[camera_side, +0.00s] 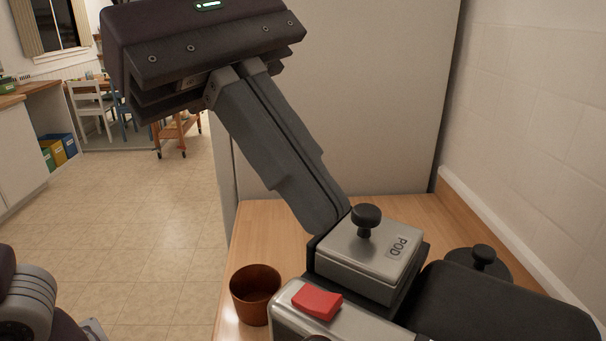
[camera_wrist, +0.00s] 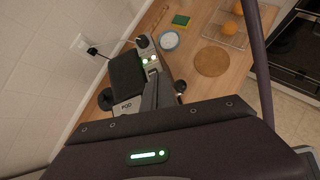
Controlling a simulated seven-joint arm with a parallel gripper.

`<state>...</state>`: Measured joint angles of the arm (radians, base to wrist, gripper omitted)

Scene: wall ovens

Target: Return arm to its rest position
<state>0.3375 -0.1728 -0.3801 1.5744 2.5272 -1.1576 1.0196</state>
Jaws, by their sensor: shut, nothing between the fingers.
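My gripper (camera_side: 328,222) reaches down from its dark body at the top of the side view. Its two grey fingers lie together, shut and empty. Their tips are beside the far edge of a silver lid (camera_side: 350,253) marked POD, with a black knob, on a pod machine (camera_side: 480,300). I cannot tell whether the tips touch it. In the wrist view the fingers (camera_wrist: 153,85) point at the same machine (camera_wrist: 127,75), and my gripper's body covers the bottom of the picture.
A red piece (camera_side: 317,301) sits on the machine's front. A brown cup (camera_side: 255,296) stands on the wooden counter. A sponge (camera_wrist: 181,21), round mat (camera_wrist: 212,62) and tray with orange fruit (camera_wrist: 222,25) lie farther along. A tall pale panel (camera_side: 360,100) stands behind; a tiled wall (camera_side: 540,120) is right.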

